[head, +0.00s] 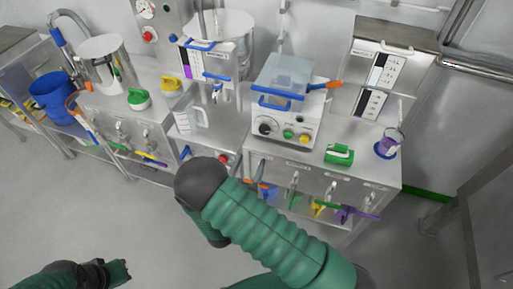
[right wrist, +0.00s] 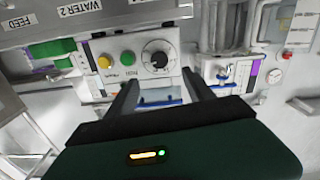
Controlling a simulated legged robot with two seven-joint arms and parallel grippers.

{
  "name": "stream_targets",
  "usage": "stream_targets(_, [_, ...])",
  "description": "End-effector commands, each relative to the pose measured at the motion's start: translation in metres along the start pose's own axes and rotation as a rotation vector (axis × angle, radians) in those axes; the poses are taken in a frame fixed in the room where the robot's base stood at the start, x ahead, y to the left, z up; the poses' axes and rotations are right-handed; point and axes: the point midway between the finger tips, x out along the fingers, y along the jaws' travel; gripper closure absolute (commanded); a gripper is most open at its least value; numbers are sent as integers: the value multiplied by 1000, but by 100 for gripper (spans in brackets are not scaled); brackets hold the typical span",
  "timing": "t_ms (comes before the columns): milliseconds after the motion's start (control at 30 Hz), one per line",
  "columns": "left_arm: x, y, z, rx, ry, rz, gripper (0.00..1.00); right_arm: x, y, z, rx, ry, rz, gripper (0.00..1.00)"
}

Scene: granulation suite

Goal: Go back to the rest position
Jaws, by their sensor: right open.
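My right arm (head: 270,225) reaches in from the bottom right of the head view and bends at a dark rounded joint in front of the benches. Its gripper jaws are not clear there. In the right wrist view my right gripper (right wrist: 163,92) has two dark fingers spread apart with nothing held between them. Beyond the fingers is the knob panel of a machine, seen upside down. At the bottom left of the head view is the end of my left arm (head: 118,271), low over the floor. Its jaws are too small to judge.
Steel benches hold a machine with a clear blue-handled lid (head: 283,82), a clear jug (head: 190,118), a green-handled item (head: 339,154), and a purple cup (head: 388,145). A blue bucket (head: 52,95) stands at the left. Colored handles stick out from the bench fronts. The floor in front is clear.

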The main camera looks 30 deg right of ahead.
Motion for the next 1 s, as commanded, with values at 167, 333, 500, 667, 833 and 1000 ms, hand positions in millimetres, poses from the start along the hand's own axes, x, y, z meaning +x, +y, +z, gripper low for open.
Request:
stream_targets(167, [2, 0, 0, 0, 0, 0, 100, -24, 0, 0, 1, -1, 0, 39])
stream_targets(333, [2, 0, 0, 0, 0, 0, 100, -27, 0, 0, 1, -1, 2, 39])
stream_targets(500, [2, 0, 0, 0, 0, 0, 100, -27, 0, 0, 1, -1, 1, 39])
stream_targets(667, [2, 0, 0, 0, 0, 0, 100, -26, -1, 0, 4, -6, -1, 39])
stream_targets(833, [-2, 0, -1, 0, 0, 0, 100, -11, -31, 2, 87, -229, -127, 39])
stream_targets(1000, [-8, 0, -2, 0, 0, 0, 100, -35, -72, -13, 105, -665, -465, 39])
